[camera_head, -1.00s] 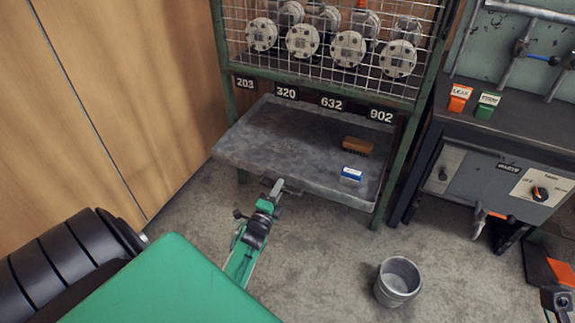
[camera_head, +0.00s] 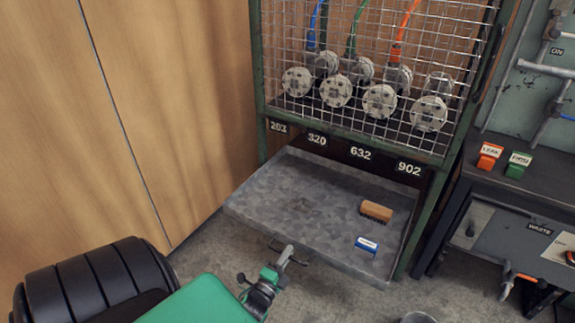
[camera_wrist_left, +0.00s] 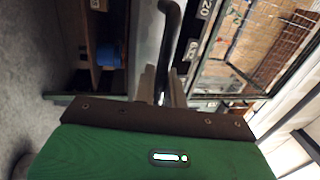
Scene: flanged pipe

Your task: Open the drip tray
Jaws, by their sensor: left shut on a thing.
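The drip tray (camera_head: 300,200) is a grey metal tray pulled well out from under the caged rack in the head view. A thin dark handle (camera_head: 274,245) sits on its front edge. My left gripper (camera_head: 287,256) is shut on this handle, in front of the tray. In the left wrist view a dark bent bar, the handle (camera_wrist_left: 171,25), runs down between the fingers (camera_wrist_left: 161,84). My right gripper is out of view.
The rack (camera_head: 345,75) holds several flanged pipe ends behind mesh, above number labels. A bench (camera_head: 480,215) with orange and green tags stands at the right. A metal bucket (camera_head: 418,318) is cut off at the bottom edge. Wooden panels (camera_head: 165,110) close the left side.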

